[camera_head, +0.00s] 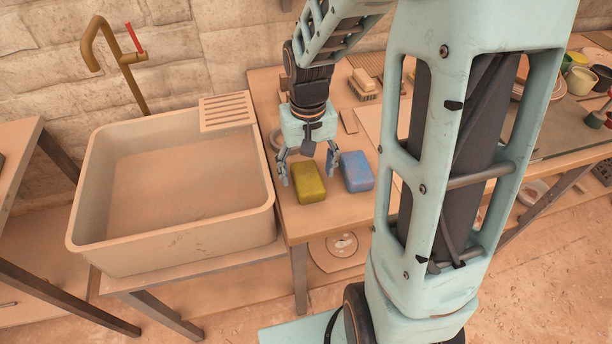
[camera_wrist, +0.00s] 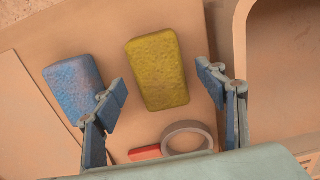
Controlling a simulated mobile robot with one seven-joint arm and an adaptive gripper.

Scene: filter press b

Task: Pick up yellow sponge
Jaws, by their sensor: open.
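The yellow sponge (camera_head: 309,182) lies flat on the wooden table, near its front left corner beside the sink. In the wrist view the yellow sponge (camera_wrist: 157,70) lies ahead of and between my two fingers, untouched. My gripper (camera_head: 309,172) is open and points down just behind the sponge in the head view. In the wrist view my gripper (camera_wrist: 168,90) has its fingers spread wide and nothing between them. A blue sponge (camera_head: 356,171) lies to the right of the yellow one. In the wrist view the blue sponge (camera_wrist: 75,88) is partly behind the left finger.
A large sink (camera_head: 175,252) stands to the left of the table. A tape-like ring (camera_wrist: 188,138) and a small red block (camera_wrist: 145,153) lie near the gripper. A brush (camera_head: 363,88) lies farther back. My column hides part of the table at right.

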